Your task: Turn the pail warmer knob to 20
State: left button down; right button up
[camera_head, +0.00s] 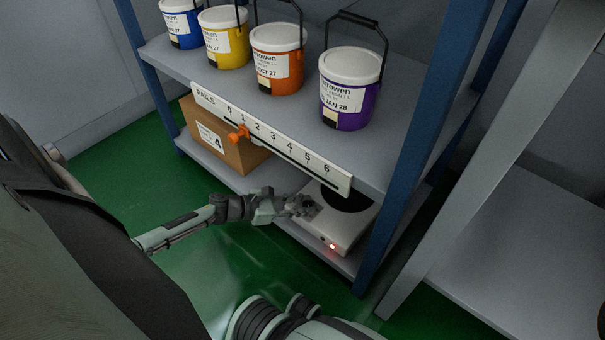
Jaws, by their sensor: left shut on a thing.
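The pail warmer (343,226) is a low white box with a dark round plate (346,197) on top. It stands on the lower shelf at the right, with a red light lit on its front. My left gripper (300,206) reaches in from the left and is shut at the warmer's left front part. The knob is hidden by the fingers, and its setting cannot be read. My right gripper is not in view.
Several lidded pails, including a purple one (348,92) and an orange one (277,62), stand on the upper shelf. A numbered strip (310,165) with an orange slider (238,133) runs along its edge. A cardboard box (222,137) sits left of the warmer. A blue post (412,150) rises at the right.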

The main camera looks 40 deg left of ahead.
pick_arm(q)
jog(key=shift+s+n+y, duration=0.1)
jog(key=shift+n+y, duration=0.2)
jog(key=shift+s+d+n+t+y+p, duration=0.1)
jog(key=shift+d+n+t+y+p, duration=0.1)
jog(key=shift+n+t+y+p, duration=0.6)
jog(key=shift+d+n+t+y+b, duration=0.15)
jog(key=shift+n+t+y+b, duration=0.2)
jog(key=shift+n+y, duration=1.5)
jog(key=shift+y, duration=0.35)
jog(key=c, duration=1.3)
grip_release()
jog(key=v, duration=1.2)
